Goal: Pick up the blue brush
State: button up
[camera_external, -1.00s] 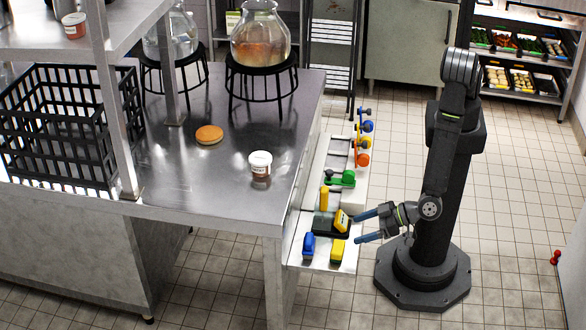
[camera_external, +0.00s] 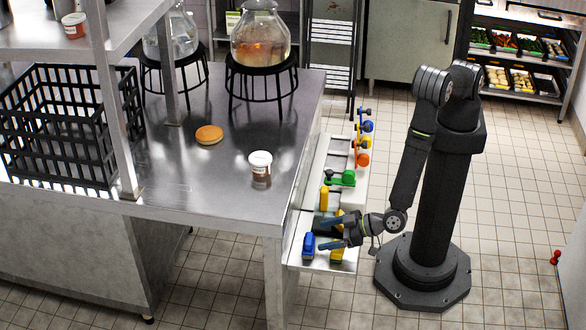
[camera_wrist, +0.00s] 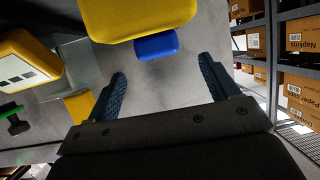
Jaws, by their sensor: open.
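The blue brush (camera_external: 308,246) lies near the front left corner of the pale side shelf. In the wrist view a blue block (camera_wrist: 156,46), apparently the brush, shows beyond the fingers, partly hidden by a large yellow thing. A yellow brush (camera_external: 337,256) lies just to its right, partly under my gripper. My gripper (camera_external: 327,234) is open and empty, with its fingers pointing left towards the blue brush. In the wrist view the gap between my fingertips (camera_wrist: 163,72) is empty, and the blue block is apart from both fingers.
A yellow upright piece (camera_external: 324,198) and a green tool (camera_external: 341,179) stand farther back on the shelf (camera_external: 294,259). The steel table (camera_external: 220,180) borders the shelf on the left. A white jar (camera_external: 260,163) and a bun (camera_external: 209,134) sit on the table.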

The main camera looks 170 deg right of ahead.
aim_at(309, 245)
jog(key=x, duration=0.5)
jog(key=shift+s+f, duration=0.1)
jog(key=shift+f, duration=0.15)
jog(key=shift+a, duration=0.1)
jog(key=c, duration=1.1)
jog(key=shift+r, duration=0.15)
